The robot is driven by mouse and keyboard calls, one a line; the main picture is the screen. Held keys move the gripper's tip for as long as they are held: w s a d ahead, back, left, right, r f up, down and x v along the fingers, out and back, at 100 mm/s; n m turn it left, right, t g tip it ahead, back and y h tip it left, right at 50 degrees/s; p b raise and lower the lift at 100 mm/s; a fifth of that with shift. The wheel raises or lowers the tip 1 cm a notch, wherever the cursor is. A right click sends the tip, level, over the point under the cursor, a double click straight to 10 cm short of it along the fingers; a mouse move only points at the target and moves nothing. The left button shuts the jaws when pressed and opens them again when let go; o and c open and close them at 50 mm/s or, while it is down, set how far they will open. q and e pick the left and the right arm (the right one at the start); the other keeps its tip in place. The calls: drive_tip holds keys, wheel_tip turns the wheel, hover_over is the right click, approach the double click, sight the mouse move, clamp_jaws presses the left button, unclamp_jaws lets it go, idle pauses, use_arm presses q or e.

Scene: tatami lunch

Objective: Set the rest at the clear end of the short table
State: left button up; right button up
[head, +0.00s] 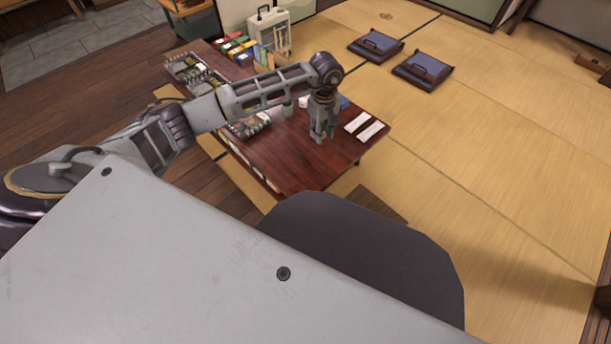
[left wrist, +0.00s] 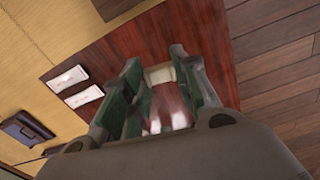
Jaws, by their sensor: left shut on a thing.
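My left gripper (head: 322,136) hangs pointing down over the right-hand end of the short dark red table (head: 282,160). In the left wrist view, the gripper (left wrist: 160,85) is shut on a small cream thing (left wrist: 160,75), most likely the rest, near its fingertips. The fingers hide its sides, and I cannot tell whether it touches the tabletop. Bare tabletop (left wrist: 130,45) surrounds the fingertips. Two white strips (head: 358,122) (head: 371,131) lie side by side near the table's right edge; they also show in the left wrist view. My right gripper is not in view.
Filled trays (head: 249,125) (head: 186,66) and colourful small items (head: 237,46) occupy the middle and far parts of the table. A pale case (head: 272,30) stands behind. Two dark cushions (head: 376,46) (head: 423,69) lie on the tatami. The table's near right part is bare.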

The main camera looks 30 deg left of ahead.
use_arm(q)
drive_tip(key=n, duration=0.1)
drive_tip(key=f+n, duration=0.1)
drive_tip(key=n, duration=0.2)
drive_tip(key=shift+s+a+f+n, duration=0.15)
drive_tip(key=shift+s+n, duration=0.1)
drive_tip(key=shift+n, duration=0.05)
drive_tip(key=n, duration=0.2)
drive_tip(key=f+n, duration=0.1)
drive_tip(key=n, duration=0.2)
drive_tip(key=shift+s+a+f+n, duration=0.2)
drive_tip(key=shift+s+n, duration=0.1)
drive_tip(key=s+a+f+n, duration=0.1)
drive_tip(key=f+n, duration=0.2)
drive_tip(key=n, duration=1)
drive_tip(key=s+a+f+n, duration=0.2)
drive_tip(key=f+n, duration=0.2)
drive_tip(key=n, duration=1)
drive_tip(key=shift+s+n, duration=0.3)
